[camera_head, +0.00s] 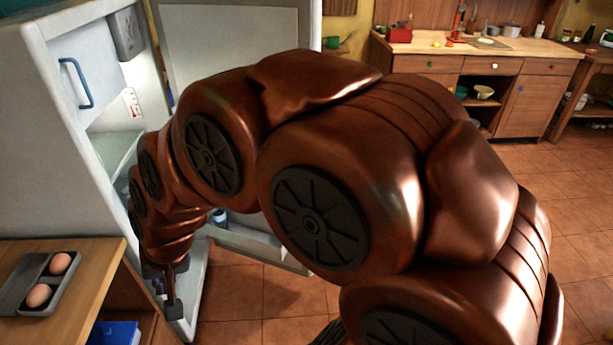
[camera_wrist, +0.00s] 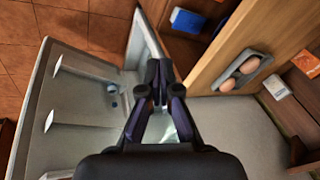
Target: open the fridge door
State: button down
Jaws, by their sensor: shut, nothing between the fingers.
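The white fridge (camera_head: 30,140) stands at the left in the head view, and its inside shows. Its door (camera_head: 240,45) is swung wide open, with the inner face and lower door shelf (camera_head: 255,245) in view. The door also shows at the left in the wrist view (camera_wrist: 85,125), with its shelves. My gripper (camera_head: 172,303) is low in front of the fridge opening, between the fridge body and the open door. In the wrist view my gripper (camera_wrist: 158,75) is shut and empty. My arm hides part of the door and interior.
A wooden counter (camera_head: 90,250) with an egg tray (camera_head: 20,292) stands beside the fridge at the near left. A blue box (camera_head: 115,333) is below it. Another counter (camera_head: 480,55) stands at the back right. The tiled floor (camera_head: 575,215) is clear at the right.

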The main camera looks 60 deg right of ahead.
jog(key=w+d+f+m+t+h+b, duration=0.1)
jog(key=w+d+f+m+t+b, duration=0.15)
jog(key=w, duration=0.35)
jog(key=w+d+f+m+t+b, duration=0.2)
jog(key=w+d+m, duration=0.1)
jog(key=w, duration=0.2)
jog(key=w+d+f+m+t+h+b, duration=0.1)
jog(key=w+d+f+m+h+b, duration=0.2)
jog(key=d, duration=0.4)
jog(key=w+d+f+m+t+h+b, duration=0.1)
jog(key=w+d+m+h+b, duration=0.3)
jog(key=d, duration=0.3)
jog(key=s+d+f+m+g+h+b, duration=0.25)
jog(key=s+d+m+h, duration=0.2)
jog(key=d, duration=0.45)
jog(key=s+d+f+m+g+h+b, duration=0.1)
jog(key=s+d+m+g+h+b, duration=0.15)
jog(key=s+d+m, duration=0.45)
jog(key=s+d+f+m+g+h+b, duration=0.15)
jog(key=d+m+h+b, duration=0.25)
jog(key=d, duration=0.6)
jog(key=x, duration=1.3)
jog(key=shift+d, duration=0.15)
jog(key=shift+d, duration=0.1)
